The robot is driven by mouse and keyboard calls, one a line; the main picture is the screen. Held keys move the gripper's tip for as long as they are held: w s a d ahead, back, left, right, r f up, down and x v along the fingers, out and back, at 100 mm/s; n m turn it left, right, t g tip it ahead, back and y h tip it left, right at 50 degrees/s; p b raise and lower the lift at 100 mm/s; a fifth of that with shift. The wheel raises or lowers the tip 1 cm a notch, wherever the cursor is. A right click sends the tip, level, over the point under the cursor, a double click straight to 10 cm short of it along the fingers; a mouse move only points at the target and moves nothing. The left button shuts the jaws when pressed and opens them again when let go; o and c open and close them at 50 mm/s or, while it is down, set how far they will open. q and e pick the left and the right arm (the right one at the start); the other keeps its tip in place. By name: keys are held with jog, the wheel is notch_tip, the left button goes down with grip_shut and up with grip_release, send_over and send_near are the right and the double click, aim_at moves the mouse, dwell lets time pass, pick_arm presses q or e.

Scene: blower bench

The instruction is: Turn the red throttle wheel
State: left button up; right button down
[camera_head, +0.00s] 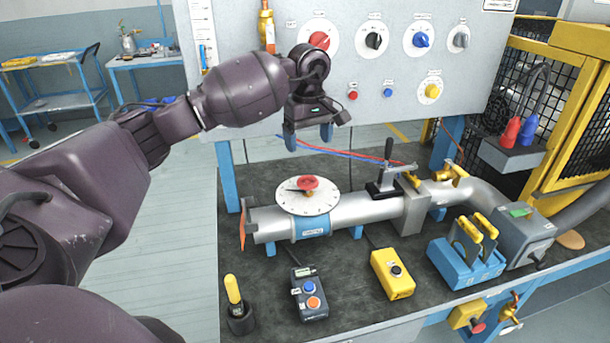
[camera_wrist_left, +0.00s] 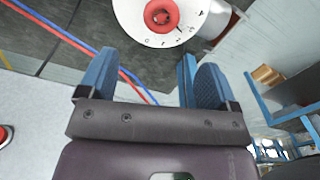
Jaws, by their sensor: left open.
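The red throttle wheel (camera_head: 307,184) sits on top of a round white dial (camera_head: 308,202) with printed marks, mounted on the silver pipe. In the left wrist view the wheel (camera_wrist_left: 161,14) shows at the top, partly cut by the frame edge. My left gripper (camera_head: 309,137) hangs above and behind the wheel, in front of the panel's lower edge. Its two blue fingers are apart with nothing between them, and they do not touch the wheel. In the left wrist view my left gripper (camera_wrist_left: 152,78) also shows open. My right gripper is not in view.
A panel (camera_head: 275,95) with coloured knobs stands behind my gripper. Red and blue hoses (camera_head: 345,154) run behind the pipe (camera_head: 365,208). A black-handled clamp (camera_head: 387,172) stands right of the dial. A grey box (camera_head: 309,293) and yellow box (camera_head: 392,274) lie in front.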

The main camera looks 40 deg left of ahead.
aim_at(308, 180)
pick_arm(q)
jog(key=shift+m, duration=0.3)
notch_tip(308, 180, down, 9)
jog(key=b, duration=0.2)
jog(key=shift+f+b, duration=0.1)
jog(key=shift+b, duration=0.25)
jog(key=shift+f, duration=0.9)
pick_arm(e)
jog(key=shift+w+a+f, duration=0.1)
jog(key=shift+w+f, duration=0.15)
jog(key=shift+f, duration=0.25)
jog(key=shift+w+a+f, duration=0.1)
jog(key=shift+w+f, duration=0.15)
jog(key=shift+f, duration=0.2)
pick_arm(q)
jog(key=c, duration=0.9)
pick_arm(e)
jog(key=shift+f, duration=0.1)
